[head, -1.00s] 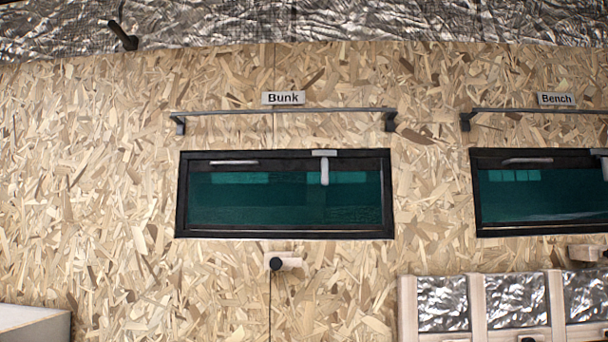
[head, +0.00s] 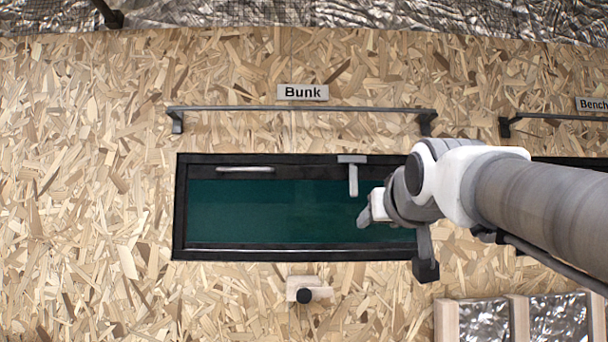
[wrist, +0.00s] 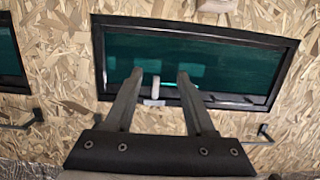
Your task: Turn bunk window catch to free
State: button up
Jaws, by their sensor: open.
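The Bunk window (head: 270,215) is a dark-framed pane under the "Bunk" sign (head: 303,92). Its pale catch (head: 353,178) sits on the top frame, right of the middle, with its lever pointing straight down. My gripper (head: 366,212) is in front of the window's right part, just below and right of the lever in the head view. In the wrist view the scene appears upside down; my gripper (wrist: 159,76) is open and empty, and the catch lever (wrist: 155,88) shows between its two fingers. I cannot tell the remaining distance to the lever.
A grey rail (head: 290,108) runs above the window. A pale handle (head: 245,169) lies along the frame's upper left. A wooden block with a black knob (head: 305,292) is below. The Bench window is partly hidden behind my arm. The wall left of the window is clear.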

notch_tip(320, 180, up, 9)
jog(key=w+t, duration=0.2)
jog(key=p, duration=0.6)
send_near(354, 181)
jog(key=w, duration=0.6)
jog(key=shift+w, duration=0.35)
jog(key=shift+w+p, duration=0.4)
jog(key=shift+w, duration=0.3)
grip_shut()
